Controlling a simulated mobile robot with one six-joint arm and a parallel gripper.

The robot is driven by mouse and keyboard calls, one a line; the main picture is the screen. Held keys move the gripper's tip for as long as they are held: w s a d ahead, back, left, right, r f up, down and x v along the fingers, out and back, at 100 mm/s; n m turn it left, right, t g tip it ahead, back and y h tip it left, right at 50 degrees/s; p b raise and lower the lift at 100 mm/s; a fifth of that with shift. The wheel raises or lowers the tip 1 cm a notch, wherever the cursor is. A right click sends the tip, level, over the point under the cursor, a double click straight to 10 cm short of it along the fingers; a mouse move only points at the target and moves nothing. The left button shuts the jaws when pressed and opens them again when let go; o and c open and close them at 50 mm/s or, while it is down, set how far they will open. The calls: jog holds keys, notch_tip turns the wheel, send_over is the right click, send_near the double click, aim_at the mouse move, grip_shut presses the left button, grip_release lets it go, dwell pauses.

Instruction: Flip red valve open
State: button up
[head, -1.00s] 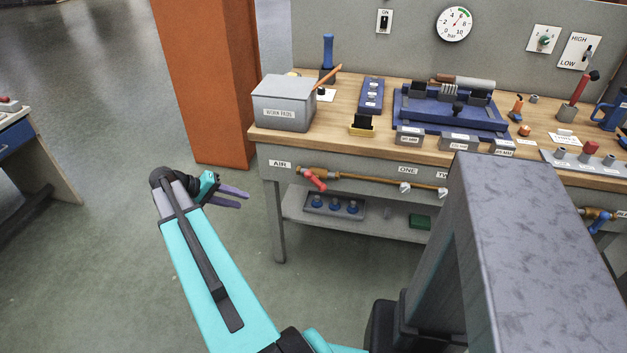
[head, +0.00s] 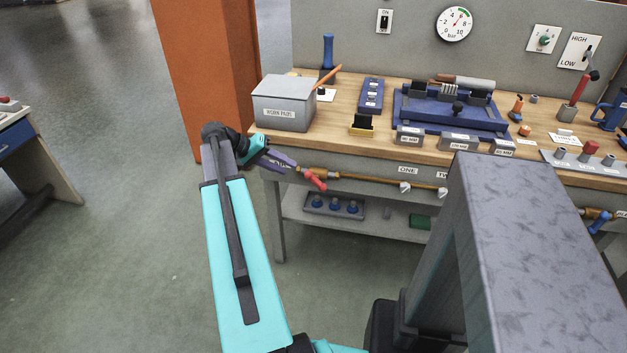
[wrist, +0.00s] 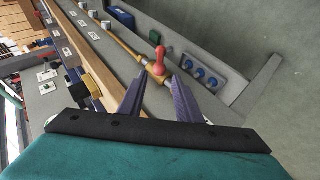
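The red valve handle (head: 316,180) sits on a brass pipe (head: 375,183) along the front of the workbench, below the top's edge. In the head view it slants down to the right from the pipe. In the wrist view the red handle (wrist: 157,62) is ahead of the fingers, near the middle. My gripper (head: 292,166) is at the left end of the bench front, just left of the valve. In the wrist view my gripper (wrist: 155,88) has its two purple fingers apart with nothing between them. The fingers appear short of the handle, not touching it.
A grey work pads box (head: 283,105) stands on the bench above my gripper. Below the pipe, a lower shelf holds a tray with blue knobs (head: 335,205) and a green box (head: 420,222). An orange pillar (head: 205,70) stands behind left.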

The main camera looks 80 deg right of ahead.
aim_at(309, 177)
jog(key=p+x, duration=0.1)
jog(key=x, duration=1.2)
jog(key=shift+s+d+f, duration=0.1)
jog(key=shift+s+f, duration=0.15)
jog(key=shift+s, duration=0.05)
jog(key=shift+c, duration=0.2)
grip_shut()
